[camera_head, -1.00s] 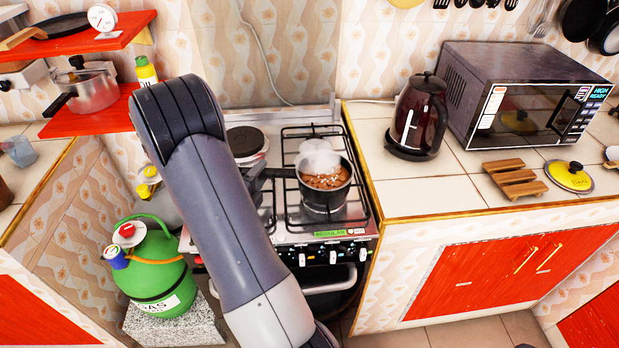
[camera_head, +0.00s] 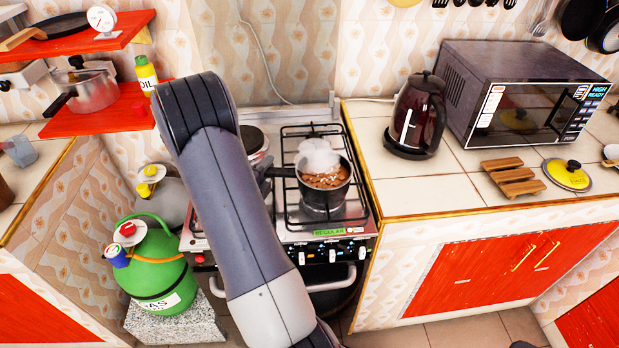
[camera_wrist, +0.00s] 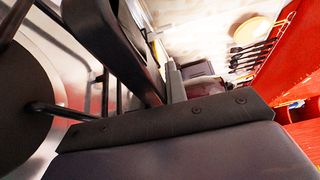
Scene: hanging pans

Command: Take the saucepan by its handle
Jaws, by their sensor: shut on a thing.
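The saucepan (camera_head: 343,188), dark and filled with brown food, sits on the right-hand grate of the stove with steam rising from it. Its black handle (camera_head: 284,172) points left towards my arm. My arm covers most of my gripper in the head view. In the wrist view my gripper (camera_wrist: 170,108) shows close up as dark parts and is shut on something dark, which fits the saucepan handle. The exact contact is hard to make out, and the pan's bowl is not clearly visible there.
The stove's grate (camera_head: 291,215) surrounds the pan. A dark red kettle (camera_head: 417,115) and a microwave (camera_head: 520,90) stand on the counter to the right. A green gas bottle (camera_head: 153,265) stands left of the stove. Red shelves (camera_head: 105,118) are at upper left.

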